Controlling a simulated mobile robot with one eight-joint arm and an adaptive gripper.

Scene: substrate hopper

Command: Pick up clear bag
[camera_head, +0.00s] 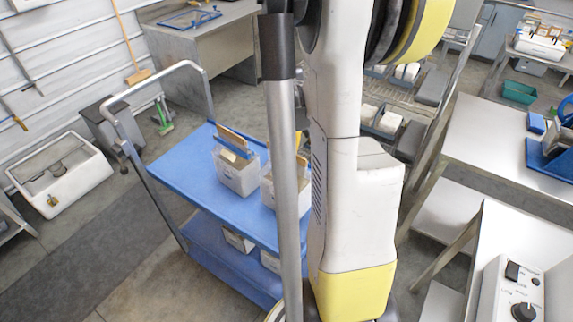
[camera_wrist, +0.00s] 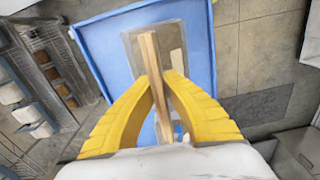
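Two pale, boxy bags with wooden strips along their tops stand on the blue cart in the head view. The left clear bag (camera_head: 236,176) is mostly in sight; the right one (camera_head: 267,191) is partly hidden behind a grey pole and my arm. In the wrist view, a greyish bag (camera_wrist: 170,33) with a wooden strip (camera_wrist: 149,48) lies under my gripper (camera_wrist: 157,77). The yellow fingertips close in on both sides of the strip and appear to touch it. I cannot tell which bag this is.
The blue cart (camera_head: 185,180) has a metal handle (camera_head: 207,92) and a lower shelf with more pale containers (camera_head: 237,240). A white bin (camera_head: 65,178) stands at left. Benches (camera_head: 505,150) stand at right, with a control box (camera_head: 513,290).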

